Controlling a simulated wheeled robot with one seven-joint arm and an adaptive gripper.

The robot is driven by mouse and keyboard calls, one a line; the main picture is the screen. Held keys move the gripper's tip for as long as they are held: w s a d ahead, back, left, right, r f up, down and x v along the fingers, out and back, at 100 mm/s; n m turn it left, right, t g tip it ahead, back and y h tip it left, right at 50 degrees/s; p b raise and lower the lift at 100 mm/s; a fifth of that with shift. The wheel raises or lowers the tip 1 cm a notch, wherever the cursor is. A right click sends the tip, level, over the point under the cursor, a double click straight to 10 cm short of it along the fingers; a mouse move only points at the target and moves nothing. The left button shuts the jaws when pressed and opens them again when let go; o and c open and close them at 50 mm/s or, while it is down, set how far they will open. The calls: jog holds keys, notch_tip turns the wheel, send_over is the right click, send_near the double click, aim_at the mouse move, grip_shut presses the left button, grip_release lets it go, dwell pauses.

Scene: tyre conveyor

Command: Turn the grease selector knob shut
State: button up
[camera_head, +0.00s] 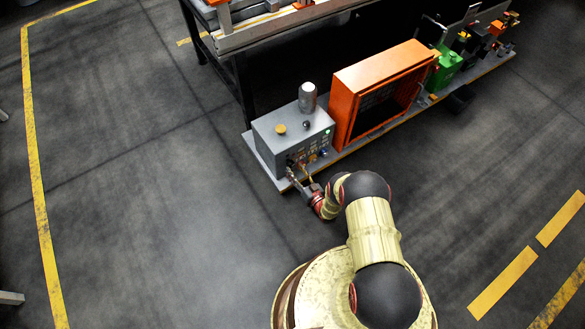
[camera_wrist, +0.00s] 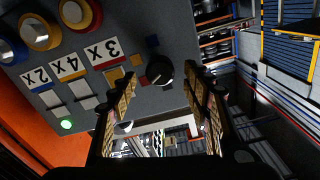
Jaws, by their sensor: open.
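A round black knob (camera_wrist: 159,71) with a pale pointer mark sits on the grey panel in the wrist view; I take it to be the grease selector knob. Small blue, yellow and red squares lie beside it on the panel. My gripper (camera_wrist: 161,77) is open, with one padded finger on each side of the knob; I cannot tell whether either finger touches it. In the head view, my gripper (camera_head: 298,178) is at the front face of the grey control box (camera_head: 272,128). The knob cannot be made out there.
Labels X2, X4 and X3 (camera_wrist: 68,66), light switches, a lit green lamp (camera_wrist: 66,125) and ringed buttons (camera_wrist: 75,12) share the panel. An orange open cabinet (camera_head: 345,85) stands right of the box, with a green container (camera_head: 446,66) beyond. Floor left of the box is clear.

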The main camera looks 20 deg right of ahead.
aim_at(292, 166)
jog(key=shift+b+x, duration=0.35)
jog(key=shift+x, duration=1.2)
jog(key=shift+c, duration=0.7)
jog(key=c, duration=1)
